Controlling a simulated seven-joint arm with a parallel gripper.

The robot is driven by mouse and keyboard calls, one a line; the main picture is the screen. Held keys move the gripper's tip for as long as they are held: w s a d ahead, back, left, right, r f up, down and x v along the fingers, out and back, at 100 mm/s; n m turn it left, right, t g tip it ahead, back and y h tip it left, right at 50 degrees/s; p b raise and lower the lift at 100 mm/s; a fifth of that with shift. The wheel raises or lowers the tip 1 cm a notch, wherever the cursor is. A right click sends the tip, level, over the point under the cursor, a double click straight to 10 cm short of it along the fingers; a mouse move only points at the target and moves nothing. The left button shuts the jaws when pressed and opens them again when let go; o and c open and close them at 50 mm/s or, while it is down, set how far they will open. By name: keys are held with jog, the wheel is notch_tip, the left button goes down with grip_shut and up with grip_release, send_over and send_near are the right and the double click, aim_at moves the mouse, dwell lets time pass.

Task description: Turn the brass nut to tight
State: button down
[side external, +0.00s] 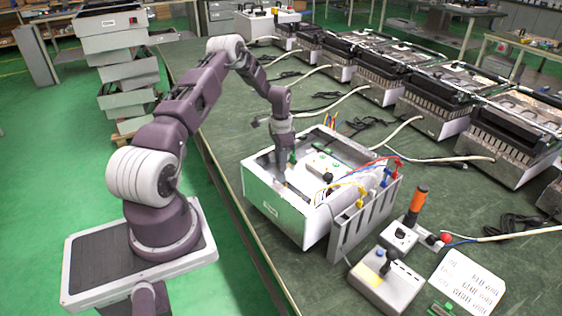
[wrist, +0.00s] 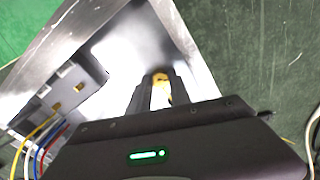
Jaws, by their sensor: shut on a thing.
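The brass nut (wrist: 160,78) shows in the wrist view as a small gold piece between the tips of my gripper (wrist: 157,88). My gripper is shut on it. Part of the nut is hidden by the fingers, and its thread and how tight it sits cannot be seen. In the side external view my gripper (side external: 283,178) reaches down inside the open white metal box (side external: 270,205), near its left wall. The nut cannot be made out in that view.
Yellow, red and blue wires (side external: 385,172) rise at the box's right side, by a grey slotted panel (side external: 365,220). Control boxes (side external: 386,285) and a printed sheet (side external: 468,282) lie to the right. A row of heater units (side external: 440,105) stands behind. Bench left of the box is narrow.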

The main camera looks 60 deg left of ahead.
jog(key=shift+m, duration=0.5)
jog(key=c, duration=1.2)
grip_release()
